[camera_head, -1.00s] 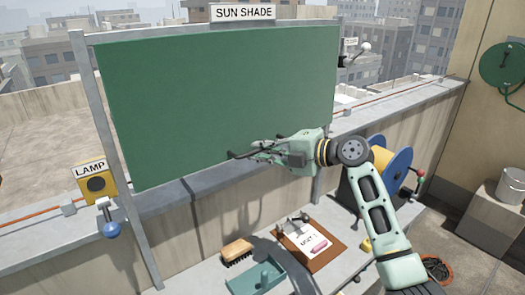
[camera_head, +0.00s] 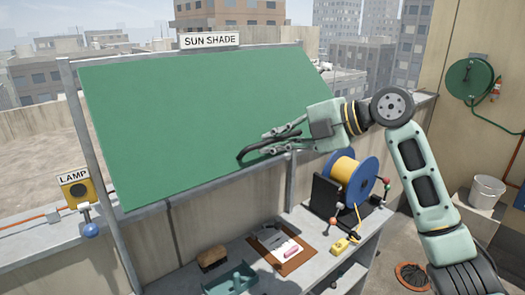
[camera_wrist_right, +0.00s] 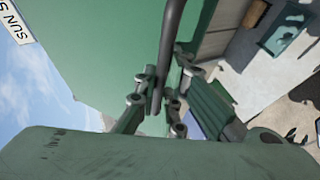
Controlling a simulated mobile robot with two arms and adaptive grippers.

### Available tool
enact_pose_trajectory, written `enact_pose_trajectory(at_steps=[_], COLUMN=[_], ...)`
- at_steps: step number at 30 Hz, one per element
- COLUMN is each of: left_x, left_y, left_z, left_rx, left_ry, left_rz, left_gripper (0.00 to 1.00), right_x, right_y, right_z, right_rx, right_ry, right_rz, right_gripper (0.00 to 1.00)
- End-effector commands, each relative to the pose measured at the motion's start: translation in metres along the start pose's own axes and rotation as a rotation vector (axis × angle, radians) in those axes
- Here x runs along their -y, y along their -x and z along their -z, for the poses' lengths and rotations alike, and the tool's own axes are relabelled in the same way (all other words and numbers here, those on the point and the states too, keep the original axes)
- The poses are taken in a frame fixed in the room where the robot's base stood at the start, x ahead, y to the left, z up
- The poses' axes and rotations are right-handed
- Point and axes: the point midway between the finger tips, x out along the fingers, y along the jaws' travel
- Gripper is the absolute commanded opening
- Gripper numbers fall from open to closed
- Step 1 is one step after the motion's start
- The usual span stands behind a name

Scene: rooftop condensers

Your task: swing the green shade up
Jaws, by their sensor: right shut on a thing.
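The green shade (camera_head: 190,120) hangs in a grey frame under the "SUN SHADE" sign (camera_head: 209,40). Its lower edge is tilted out from the frame toward me. A dark bar handle (camera_head: 252,153) sits near the middle of its lower edge. My right gripper (camera_head: 276,143) is shut on this handle. In the right wrist view the dark handle (camera_wrist_right: 172,45) runs between the fingers (camera_wrist_right: 156,100), with the green panel (camera_wrist_right: 110,40) behind. My left gripper is not in view.
Below the shade, a bench (camera_head: 320,240) holds a brush (camera_head: 212,258), a teal tray (camera_head: 230,279), a clipboard (camera_head: 288,255) and a yellow cable reel (camera_head: 352,170). A lamp switch box (camera_head: 77,188) with a blue-knobbed lever is at left. A bucket (camera_head: 486,191) stands at right.

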Motion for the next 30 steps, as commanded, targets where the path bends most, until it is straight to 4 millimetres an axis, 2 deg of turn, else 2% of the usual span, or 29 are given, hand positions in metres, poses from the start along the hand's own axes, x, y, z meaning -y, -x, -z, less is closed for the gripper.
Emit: enact_pose_trajectory(at_steps=[1,8,12,21,30], left_x=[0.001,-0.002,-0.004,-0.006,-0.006], left_y=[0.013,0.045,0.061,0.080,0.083], left_z=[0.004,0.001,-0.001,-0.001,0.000], left_rx=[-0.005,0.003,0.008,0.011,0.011], left_ry=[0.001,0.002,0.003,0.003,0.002], left_rz=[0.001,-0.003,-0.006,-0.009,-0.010], left_gripper=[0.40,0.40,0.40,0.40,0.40], right_x=[-0.022,-0.061,-0.083,-0.107,-0.112], right_y=[0.019,0.061,0.078,0.094,0.097], right_z=[0.006,0.024,0.030,0.037,0.039], right_rx=[0.004,0.005,0.006,0.004,0.004], right_ry=[0.007,0.001,-0.040,-0.095,-0.110], right_rz=[-0.020,-0.015,0.080,0.202,0.234], right_gripper=[0.00,0.00,0.00,0.00,0.00])
